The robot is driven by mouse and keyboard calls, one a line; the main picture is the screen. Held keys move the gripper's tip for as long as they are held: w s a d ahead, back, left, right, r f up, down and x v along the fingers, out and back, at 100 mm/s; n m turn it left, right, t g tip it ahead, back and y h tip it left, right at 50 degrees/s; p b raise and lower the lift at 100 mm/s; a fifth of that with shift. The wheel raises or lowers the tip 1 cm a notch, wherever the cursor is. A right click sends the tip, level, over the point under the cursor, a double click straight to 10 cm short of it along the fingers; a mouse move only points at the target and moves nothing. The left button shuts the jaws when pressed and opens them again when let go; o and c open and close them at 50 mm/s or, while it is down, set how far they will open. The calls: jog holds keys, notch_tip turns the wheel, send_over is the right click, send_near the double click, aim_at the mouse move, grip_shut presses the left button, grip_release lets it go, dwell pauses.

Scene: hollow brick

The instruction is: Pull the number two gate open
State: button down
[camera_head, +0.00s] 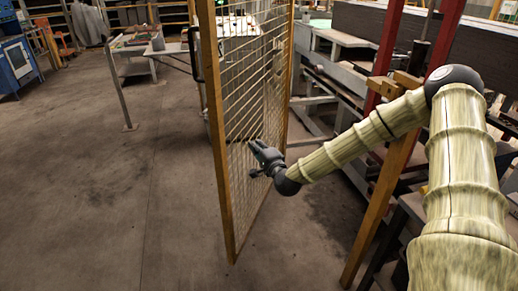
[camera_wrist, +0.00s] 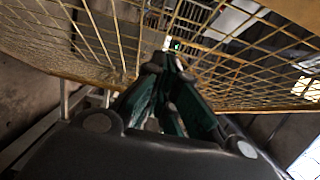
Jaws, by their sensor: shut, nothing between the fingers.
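A tall gate (camera_head: 219,140) with a wooden frame and pale mesh stands upright in the middle of the head view, turned nearly edge-on to me. A dark handle (camera_head: 193,50) shows on its near upright, high up at the left. My gripper (camera_head: 257,150) is at the right-hand face of the mesh, well below the handle and apart from it. Its fingers are shut and empty. In the wrist view the shut fingers (camera_wrist: 172,65) point at the gate's yellowish mesh and frame (camera_wrist: 295,12). I cannot tell whether the fingertips touch the mesh. No number is readable on the gate.
Open concrete floor (camera_head: 110,200) lies left of the gate. A metal post (camera_head: 118,85) and a small table (camera_head: 140,68) stand further back there. Red uprights (camera_head: 385,55), a slanted wooden post (camera_head: 385,195) and benches crowd the right side, close to my arm.

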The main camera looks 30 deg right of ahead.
jog(key=p, duration=0.1)
send_near(235, 130)
jog(key=w+d, duration=0.1)
jog(key=d, duration=0.2)
jog(key=shift+w+a+f+p, duration=0.1)
jog(key=shift+w+a+p, duration=0.15)
jog(key=shift+w+a, duration=0.45)
jog(key=shift+w+a+p, duration=0.2)
jog(key=shift+w+a, duration=0.25)
jog(key=shift+w, duration=0.4)
jog(key=shift+w+a, duration=0.1)
